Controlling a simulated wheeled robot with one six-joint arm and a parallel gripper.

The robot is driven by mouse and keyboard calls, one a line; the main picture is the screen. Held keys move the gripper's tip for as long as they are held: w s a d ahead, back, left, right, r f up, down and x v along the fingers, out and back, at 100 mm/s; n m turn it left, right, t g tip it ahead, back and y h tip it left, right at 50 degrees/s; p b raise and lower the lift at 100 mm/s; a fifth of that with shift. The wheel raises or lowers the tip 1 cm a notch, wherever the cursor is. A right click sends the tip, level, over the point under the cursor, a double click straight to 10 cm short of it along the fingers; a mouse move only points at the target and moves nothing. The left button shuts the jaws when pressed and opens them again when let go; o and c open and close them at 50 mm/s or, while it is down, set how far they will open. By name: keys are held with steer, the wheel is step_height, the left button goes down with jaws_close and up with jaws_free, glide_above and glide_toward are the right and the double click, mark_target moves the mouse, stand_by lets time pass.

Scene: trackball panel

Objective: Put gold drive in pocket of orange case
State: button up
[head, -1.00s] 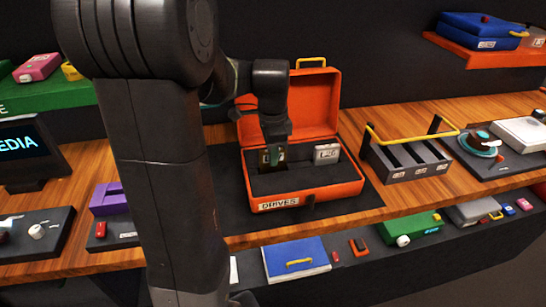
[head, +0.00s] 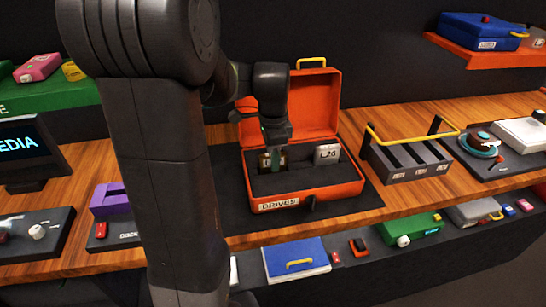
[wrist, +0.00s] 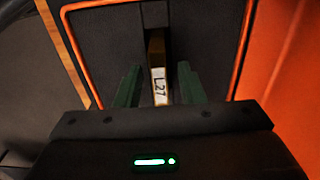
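The orange case (head: 338,190) stands open on the counter, its lid tilted back and a dark insert inside. The gold drive (wrist: 157,62), labelled L27, stands upright in the left part of the insert. It also shows in the head view (head: 265,163), partly hidden by my gripper. My gripper (wrist: 158,85) points down into the case, its two green fingers on either side of the drive. Dark gaps show between the drive and both fingers, so it looks open. How deep the drive sits is hard to tell.
A silver drive labelled L20 (head: 327,154) stands in the right part of the insert. A grey slotted rack (head: 410,160) with a yellow handle stands to the right of the case. The raised orange lid (head: 305,105) is close behind my gripper.

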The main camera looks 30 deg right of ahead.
step_height(320, 180, up, 12)
steer(key=shift+f, duration=0.15)
stand_by(1.2)
